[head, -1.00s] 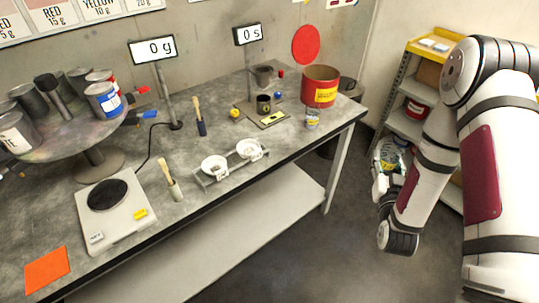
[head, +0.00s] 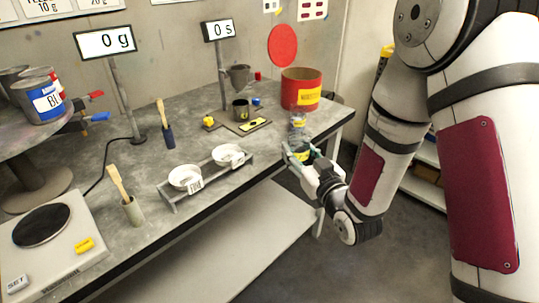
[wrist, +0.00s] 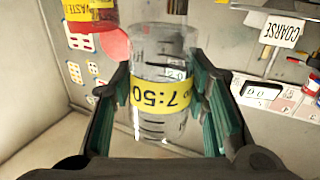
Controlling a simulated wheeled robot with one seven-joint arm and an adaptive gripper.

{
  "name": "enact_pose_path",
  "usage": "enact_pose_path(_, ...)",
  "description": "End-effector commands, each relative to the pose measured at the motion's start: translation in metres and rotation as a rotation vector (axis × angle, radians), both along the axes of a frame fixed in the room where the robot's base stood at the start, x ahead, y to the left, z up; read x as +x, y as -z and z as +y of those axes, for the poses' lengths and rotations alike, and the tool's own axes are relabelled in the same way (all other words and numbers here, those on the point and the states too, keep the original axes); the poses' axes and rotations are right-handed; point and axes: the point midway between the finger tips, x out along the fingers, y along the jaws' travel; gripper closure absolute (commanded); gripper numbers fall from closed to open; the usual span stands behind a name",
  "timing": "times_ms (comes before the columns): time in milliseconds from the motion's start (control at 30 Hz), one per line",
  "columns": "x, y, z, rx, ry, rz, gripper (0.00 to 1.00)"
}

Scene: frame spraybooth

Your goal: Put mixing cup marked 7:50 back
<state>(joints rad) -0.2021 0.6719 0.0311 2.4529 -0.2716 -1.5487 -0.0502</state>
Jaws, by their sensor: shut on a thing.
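The mixing cup marked 7:50 (wrist: 160,92) is clear, with a yellow band and dark graduation lines. My gripper (wrist: 160,110) is shut on it, one green-padded finger on each side. In the head view my gripper (head: 300,158) holds the cup beside the right part of the bench's front edge; the fingers hide most of the cup there. The label and the background signs both read upside down in the wrist view. Another clear cup (head: 297,122) stands on the bench just behind the gripper, in front of the red waste bucket (head: 302,82).
The bench (head: 205,120) carries a rack with two white strainers (head: 186,178), brushes in holders (head: 131,210), a scale (head: 45,240), a small dark cup (head: 240,109) and a turntable with paint cans (head: 45,100). A lower shelf (head: 225,240) runs beneath.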

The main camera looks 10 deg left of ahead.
Motion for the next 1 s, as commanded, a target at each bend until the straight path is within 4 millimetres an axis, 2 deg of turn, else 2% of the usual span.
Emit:
enact_pose_path(167,0.006,0.003,0.011,-0.006,-0.021,-0.004,0.88)
enact_pose_path(267,0.021,0.003,0.022,-0.006,-0.022,-0.006,0.88)
enact_pose_path(700,0.110,0.014,0.077,-0.006,-0.020,-0.004,0.88)
enact_pose_path(833,0.127,0.016,0.088,-0.005,-0.020,-0.003,0.88)
enact_pose_path(1000,0.135,0.018,0.093,-0.005,-0.019,-0.001,0.88)
